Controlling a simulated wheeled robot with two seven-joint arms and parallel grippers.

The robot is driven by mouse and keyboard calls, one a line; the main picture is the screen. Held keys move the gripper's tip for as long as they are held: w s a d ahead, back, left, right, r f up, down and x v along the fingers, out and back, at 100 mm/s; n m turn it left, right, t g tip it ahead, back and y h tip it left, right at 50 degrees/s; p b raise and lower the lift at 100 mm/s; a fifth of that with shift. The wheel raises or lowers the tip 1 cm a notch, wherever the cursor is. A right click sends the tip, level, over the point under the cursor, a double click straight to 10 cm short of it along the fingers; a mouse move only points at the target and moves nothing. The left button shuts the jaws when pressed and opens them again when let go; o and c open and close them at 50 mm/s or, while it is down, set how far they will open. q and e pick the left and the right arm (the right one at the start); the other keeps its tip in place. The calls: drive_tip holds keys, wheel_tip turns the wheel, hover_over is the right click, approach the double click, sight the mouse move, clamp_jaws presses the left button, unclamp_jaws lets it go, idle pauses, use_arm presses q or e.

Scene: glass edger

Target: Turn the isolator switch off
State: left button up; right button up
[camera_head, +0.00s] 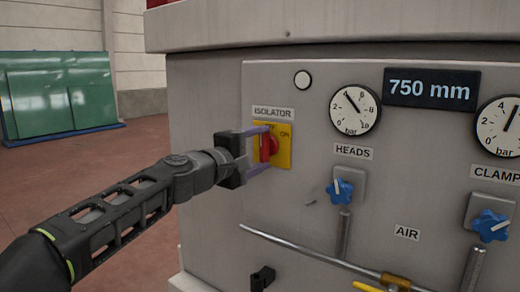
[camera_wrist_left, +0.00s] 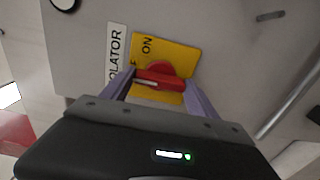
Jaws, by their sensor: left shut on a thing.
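The isolator switch is a red rotary handle (camera_head: 267,147) on a yellow plate (camera_head: 285,150) under an "ISOLATOR" label, on the grey machine panel. "ON" shows on the plate. My left gripper (camera_head: 264,149) reaches in from the left, and its two purple fingers are shut on the red handle, one above and one below it. In the left wrist view the red handle (camera_wrist_left: 160,78) lies between the fingertips, with the yellow plate (camera_wrist_left: 178,54) behind it. The fingers and gripper body hide part of the plate. My right gripper is not in view.
Right of the switch are the HEADS gauge (camera_head: 355,109), a blue HEADS knob (camera_head: 340,191), a blue CLAMP knob (camera_head: 490,225) and a "750 mm" display (camera_head: 432,89). A metal rod (camera_head: 310,256) crosses below. Green glass sheets (camera_head: 60,98) stand at the far left.

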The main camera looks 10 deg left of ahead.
use_arm(q)
drive_tip(key=o, duration=1.4)
drive_tip(key=shift+c, duration=0.2)
drive_tip(key=shift+s+a, duration=0.1)
drive_tip(key=b+v, duration=0.2)
drive_tip(key=v, duration=0.5)
drive_tip(key=shift+s, duration=0.3)
